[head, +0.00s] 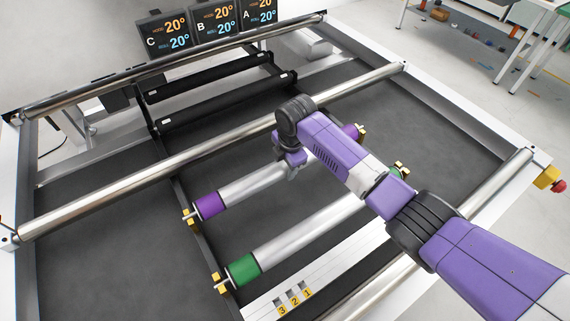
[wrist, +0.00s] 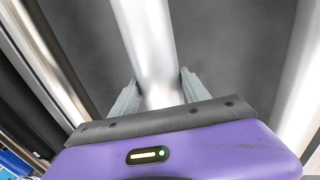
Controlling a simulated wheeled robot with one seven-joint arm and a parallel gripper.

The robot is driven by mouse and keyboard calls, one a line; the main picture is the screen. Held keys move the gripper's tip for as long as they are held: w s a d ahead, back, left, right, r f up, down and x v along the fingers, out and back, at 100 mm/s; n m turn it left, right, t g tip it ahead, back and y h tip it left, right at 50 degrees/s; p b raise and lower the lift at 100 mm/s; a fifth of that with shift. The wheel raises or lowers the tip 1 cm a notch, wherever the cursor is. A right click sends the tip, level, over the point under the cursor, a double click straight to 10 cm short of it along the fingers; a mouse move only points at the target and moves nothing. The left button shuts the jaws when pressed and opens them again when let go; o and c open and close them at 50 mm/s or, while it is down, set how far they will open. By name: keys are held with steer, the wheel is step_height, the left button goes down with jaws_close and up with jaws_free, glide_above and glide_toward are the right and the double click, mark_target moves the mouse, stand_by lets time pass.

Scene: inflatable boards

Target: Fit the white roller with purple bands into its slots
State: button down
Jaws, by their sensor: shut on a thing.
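The white roller with purple bands (head: 240,187) lies slantwise above the dark bed in the head view. Its near-left purple band (head: 207,205) and far-right purple band (head: 354,132) both show, each beside yellow end pieces. My gripper (head: 287,168) is shut on the roller's white middle, coming from above. In the wrist view the roller (wrist: 147,35) runs between the two grey fingers of my gripper (wrist: 160,95). My gripper and arm hide part of the roller's middle. I cannot tell whether its ends sit in slots.
A white roller with green bands (head: 300,228) lies nearer, roughly parallel. A white strip (head: 330,262) carries yellow tags 3, 2, 1. A black rack (head: 222,92) stands behind a long metal bar (head: 150,172). Screens C, B, A (head: 216,26) stand at the back.

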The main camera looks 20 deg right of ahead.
steer(key=shift+w+f+b, duration=0.1)
steer(key=shift+f+b, duration=0.45)
steer(key=shift+f, duration=0.3)
steer(key=shift+c, duration=2.3)
jaws_free()
steer(key=shift+f, duration=0.1)
steer(key=shift+s+d+r, duration=0.1)
steer(key=shift+s+r, duration=0.15)
steer(key=shift+r, duration=1.05)
steer(key=shift+s+a+r, duration=0.1)
steer(key=shift+s+r, duration=0.2)
steer(key=shift+r, duration=1.05)
steer(key=shift+s+d+r, duration=0.1)
steer(key=shift+s+r, duration=0.15)
steer(key=shift+r, duration=1.05)
